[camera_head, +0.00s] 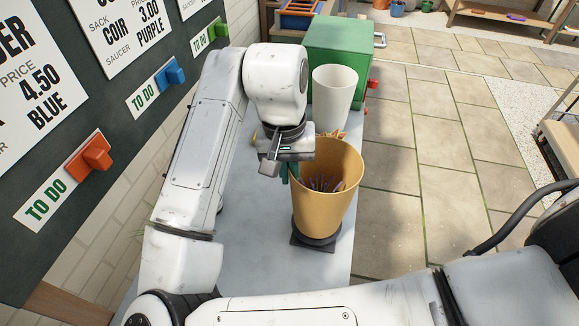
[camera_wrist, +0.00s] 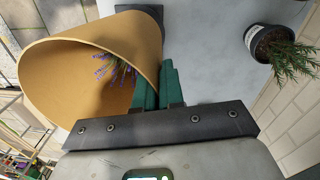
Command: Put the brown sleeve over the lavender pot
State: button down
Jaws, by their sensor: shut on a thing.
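The brown sleeve (camera_head: 322,208) is a tan, open-topped cone, upright in the head view and around the lavender (camera_head: 325,184). Purple flower tips show inside its mouth, below the rim; the pot itself is hidden. My gripper (camera_head: 289,172) is shut on the sleeve's rim at its left side. In the wrist view the green fingers (camera_wrist: 158,88) pinch the wall of the sleeve (camera_wrist: 80,52), with the lavender (camera_wrist: 114,69) inside. A dark round piece on a dark square base (camera_head: 313,243) shows under the sleeve; I cannot tell whether the sleeve touches it.
A white pot or sleeve (camera_head: 334,98) stands behind on the grey table, before a green box (camera_head: 340,44). A potted green plant (camera_wrist: 272,45) stands on the table in the wrist view. A sign board with coloured clips (camera_head: 90,155) borders the left side. The table front is clear.

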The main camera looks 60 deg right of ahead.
jog(key=shift+f, duration=0.25)
jog(key=c, duration=1.2)
grip_release()
jog(key=shift+o, duration=0.2)
notch_tip(320, 180, up, 11)
jog(key=shift+w+a+p, duration=0.2)
jog(key=shift+w+p, duration=0.1)
jog(key=shift+w, duration=0.05)
jog(key=shift+s+f, duration=0.1)
jog(key=shift+f, duration=0.1)
